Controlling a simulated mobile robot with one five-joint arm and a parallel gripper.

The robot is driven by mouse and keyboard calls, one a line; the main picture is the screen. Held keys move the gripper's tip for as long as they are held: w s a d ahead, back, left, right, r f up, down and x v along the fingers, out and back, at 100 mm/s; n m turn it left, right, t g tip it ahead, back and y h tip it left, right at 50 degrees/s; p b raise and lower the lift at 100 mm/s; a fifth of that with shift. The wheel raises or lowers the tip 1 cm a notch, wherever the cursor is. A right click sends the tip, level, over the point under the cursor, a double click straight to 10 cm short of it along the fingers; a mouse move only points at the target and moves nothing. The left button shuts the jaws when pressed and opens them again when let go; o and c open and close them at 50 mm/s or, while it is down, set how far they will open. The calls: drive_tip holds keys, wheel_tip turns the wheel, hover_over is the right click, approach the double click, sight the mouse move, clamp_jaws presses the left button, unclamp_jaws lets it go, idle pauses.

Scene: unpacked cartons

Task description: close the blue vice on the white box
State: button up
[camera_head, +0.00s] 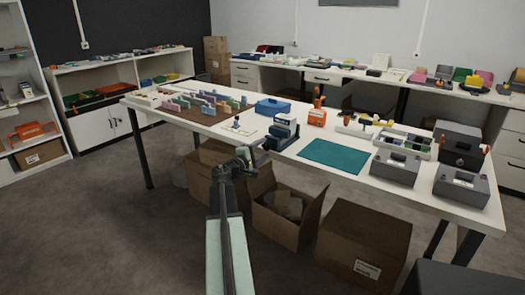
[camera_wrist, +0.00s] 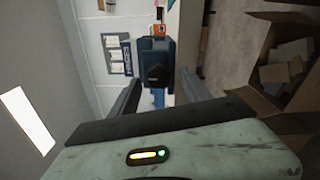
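The dark blue vice (camera_head: 281,135) stands on the white table near its front edge, at the middle of the head view. A small whitish block (camera_head: 286,119) shows at the top of the vice; I cannot tell whether the jaws touch it. My gripper (camera_head: 253,158) is just in front and to the left of the vice. In the wrist view the vice (camera_wrist: 154,62) appears ahead, between the two spread fingers of my gripper (camera_wrist: 160,88). The gripper is open and empty. A bright blue part lies below the vice's dark body there.
A teal mat (camera_head: 335,155) lies right of the vice, with grey boxes (camera_head: 395,168) beyond it. An orange tool (camera_head: 317,115) and a blue case (camera_head: 273,107) stand behind. Open cartons (camera_head: 290,220) sit on the floor under the table's front edge.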

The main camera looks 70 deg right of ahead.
drive_tip(key=v, duration=0.7)
drive_tip(key=shift+w+a, duration=0.15)
drive_tip(key=shift+a, duration=0.2)
